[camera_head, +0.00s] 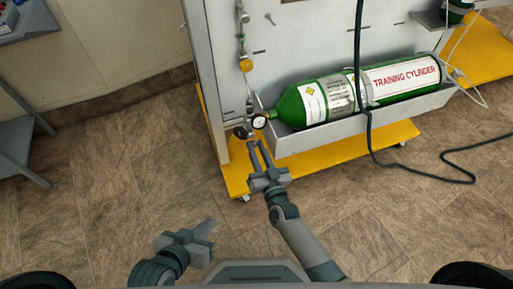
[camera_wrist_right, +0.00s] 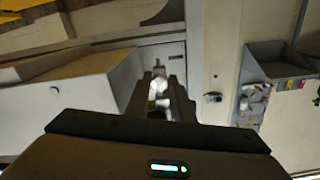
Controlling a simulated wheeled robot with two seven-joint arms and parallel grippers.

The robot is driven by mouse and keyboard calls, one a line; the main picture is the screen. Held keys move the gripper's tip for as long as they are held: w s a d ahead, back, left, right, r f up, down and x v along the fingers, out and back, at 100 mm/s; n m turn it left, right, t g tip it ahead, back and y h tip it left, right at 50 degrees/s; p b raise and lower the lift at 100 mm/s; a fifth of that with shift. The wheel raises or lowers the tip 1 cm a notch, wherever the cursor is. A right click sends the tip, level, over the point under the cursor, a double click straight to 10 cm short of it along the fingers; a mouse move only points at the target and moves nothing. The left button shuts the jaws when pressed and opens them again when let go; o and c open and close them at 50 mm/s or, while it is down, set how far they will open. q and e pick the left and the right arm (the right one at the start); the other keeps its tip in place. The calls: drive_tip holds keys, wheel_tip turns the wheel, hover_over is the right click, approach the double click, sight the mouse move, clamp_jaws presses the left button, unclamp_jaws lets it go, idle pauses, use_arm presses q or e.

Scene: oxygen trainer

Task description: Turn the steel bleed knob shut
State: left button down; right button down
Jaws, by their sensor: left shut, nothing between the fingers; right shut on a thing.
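My right gripper (camera_head: 257,147) reaches up to the fittings at the lower left of the white panel, just below a round pressure gauge (camera_head: 259,121). In the right wrist view its dark fingers (camera_wrist_right: 160,98) are closed on a pale metallic piece, which appears to be the steel bleed knob (camera_wrist_right: 158,84). The fingers partly hide it, and its turn angle cannot be told. My left gripper (camera_head: 209,229) is shut and empty, low over the floor, well apart from the fittings.
A green training cylinder (camera_head: 310,102) lies in a grey trough (camera_head: 292,143) on the yellow wheeled base (camera_head: 236,178). A brass-coloured fitting (camera_head: 246,65) sits higher on the pipe. A dark hose (camera_head: 369,140) hangs in front of the cylinder onto the floor.

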drive_tip(key=c, duration=1.5)
unclamp_jaws()
drive_tip(key=shift+c, duration=0.2)
use_arm(q)
drive_tip(key=shift+a, duration=0.1)
use_arm(e)
drive_tip(key=shift+s, duration=0.1)
use_arm(q)
drive_tip(key=shift+s+a+f+g+y+p, duration=0.4)
drive_tip(key=shift+s+a+f+g+p, duration=0.2)
drive_tip(key=shift+a+p, duration=0.15)
use_arm(e)
drive_tip(key=v, duration=1.7)
drive_tip(key=shift+s, duration=0.1)
use_arm(q)
drive_tip(key=shift+w+r, duration=0.15)
drive_tip(key=shift+r, duration=0.1)
use_arm(e)
drive_tip(key=shift+r, duration=0.1)
